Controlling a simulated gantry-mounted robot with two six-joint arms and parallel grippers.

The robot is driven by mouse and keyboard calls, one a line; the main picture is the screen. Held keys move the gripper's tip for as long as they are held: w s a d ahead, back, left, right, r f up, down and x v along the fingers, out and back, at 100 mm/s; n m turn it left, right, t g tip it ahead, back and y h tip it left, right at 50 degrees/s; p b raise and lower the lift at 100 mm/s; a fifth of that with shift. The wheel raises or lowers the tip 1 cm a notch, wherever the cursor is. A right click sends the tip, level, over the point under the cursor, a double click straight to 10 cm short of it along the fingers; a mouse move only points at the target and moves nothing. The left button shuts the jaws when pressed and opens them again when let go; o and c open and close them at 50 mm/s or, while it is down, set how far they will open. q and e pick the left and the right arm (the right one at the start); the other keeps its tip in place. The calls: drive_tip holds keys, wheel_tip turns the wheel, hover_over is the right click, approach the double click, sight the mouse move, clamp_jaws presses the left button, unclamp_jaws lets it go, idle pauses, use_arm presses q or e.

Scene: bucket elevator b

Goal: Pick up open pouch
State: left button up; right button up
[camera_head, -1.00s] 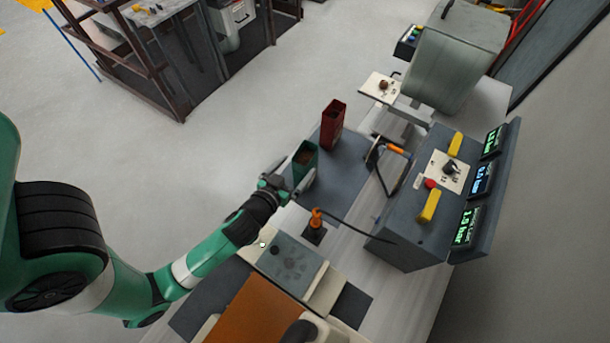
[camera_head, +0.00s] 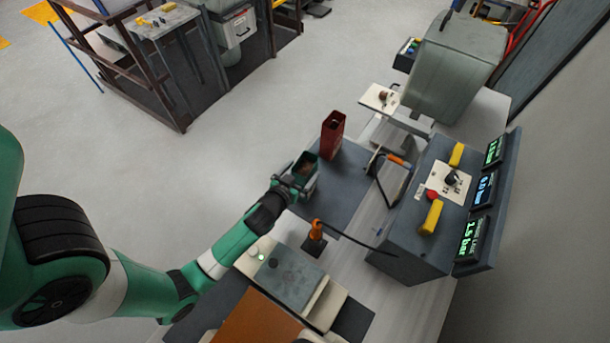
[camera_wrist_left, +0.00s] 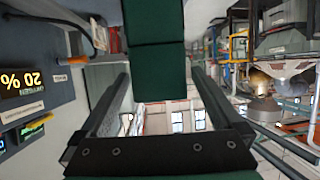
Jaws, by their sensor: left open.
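A green open-topped pouch (camera_head: 304,166) with brownish contents stands on the grey mat on the bench in the head view. My left gripper (camera_head: 294,183) is at its near left side, with its fingers spread. In the left wrist view the green pouch (camera_wrist_left: 158,70) shows at top middle, and the open left gripper (camera_wrist_left: 161,80) has one finger on each side of its lower part. I cannot tell whether the fingers touch it. My right gripper is in neither view.
A dark red open-topped container (camera_head: 333,136) stands just behind the green one. An orange-handled tool (camera_head: 315,236) stands to the front. A grey control box (camera_head: 420,215) with lit displays and a black cable is at the right. A wire-handled frame (camera_head: 390,180) stands between.

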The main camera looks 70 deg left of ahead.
use_arm(q)
drive_tip(key=x, duration=0.2)
drive_tip(key=shift+w+a+f, duration=0.1)
drive_tip(key=shift+w+a, duration=0.1)
drive_tip(key=shift+w, duration=0.05)
drive_tip(key=shift+c, duration=0.3)
drive_tip(key=c, duration=0.9)
